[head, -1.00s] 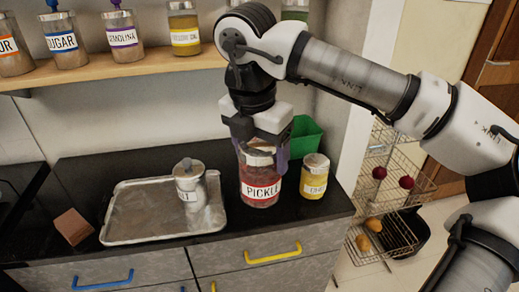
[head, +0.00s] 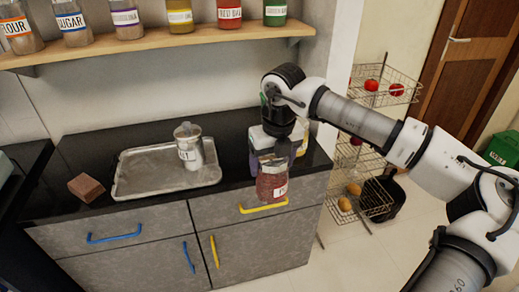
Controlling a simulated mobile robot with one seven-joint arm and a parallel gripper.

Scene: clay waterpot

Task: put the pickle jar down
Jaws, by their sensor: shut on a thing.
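The pickle jar (head: 271,187) is a red glass jar with a white label, right of centre in the head view. My gripper (head: 270,160) is shut on its upper part from above and hides the lid. The jar overlaps the counter's front edge and the drawer front behind it, so it is held clear of the worktop, near or in front of that edge. Its label is turned to the right and only partly readable. The black counter (head: 95,150) lies behind and to the left of it.
A metal tray (head: 122,187) with a lidded white-labelled jar (head: 190,150) stands left of my gripper. A brown block (head: 86,187) lies further left. A shelf (head: 150,42) with several jars hangs above. A wire rack (head: 360,190) stands at right. A yellow handle (head: 250,209) is below the jar.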

